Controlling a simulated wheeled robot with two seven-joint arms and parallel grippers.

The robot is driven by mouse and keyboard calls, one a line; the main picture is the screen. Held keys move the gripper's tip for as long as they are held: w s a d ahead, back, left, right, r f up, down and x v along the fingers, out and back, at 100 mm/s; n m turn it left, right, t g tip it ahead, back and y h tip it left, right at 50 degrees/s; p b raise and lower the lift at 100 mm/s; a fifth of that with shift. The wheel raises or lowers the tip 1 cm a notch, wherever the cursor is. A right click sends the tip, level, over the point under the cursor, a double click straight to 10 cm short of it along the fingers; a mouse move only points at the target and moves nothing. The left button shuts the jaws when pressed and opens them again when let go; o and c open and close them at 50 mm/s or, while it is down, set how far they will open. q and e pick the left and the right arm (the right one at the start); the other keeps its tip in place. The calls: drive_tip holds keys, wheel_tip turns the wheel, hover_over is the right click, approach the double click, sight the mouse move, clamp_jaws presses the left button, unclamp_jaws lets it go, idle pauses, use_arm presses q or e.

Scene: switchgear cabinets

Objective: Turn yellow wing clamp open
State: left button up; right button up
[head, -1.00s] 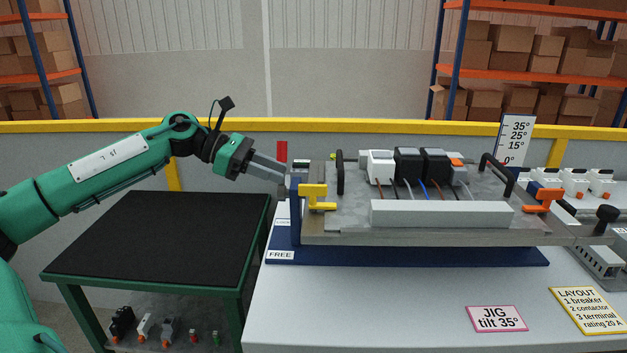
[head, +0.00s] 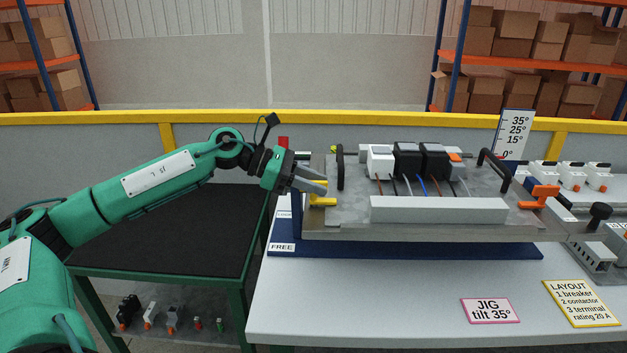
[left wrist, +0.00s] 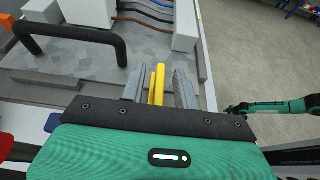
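The yellow wing clamp (head: 322,200) is at the left end of the tilted jig plate (head: 350,212), partly hidden behind my left gripper (head: 314,184). In the left wrist view the upright yellow wing (left wrist: 157,84) stands between the two grey fingers of my left gripper (left wrist: 159,88). The fingers are apart, with a narrow gap on each side of the wing. A green arm, probably my right, shows small at the right of the left wrist view; its dark end (left wrist: 237,110) is too small to read.
An orange clamp (head: 540,196) is at the plate's right end. Black handles (head: 340,168) and wired devices (head: 407,162) stand on the plate, behind a pale bar (head: 438,210). A dark-topped green cart (head: 170,235) stands to the left.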

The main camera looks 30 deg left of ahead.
use_arm(q)
drive_tip(key=shift+c, duration=0.4)
clamp_jaws()
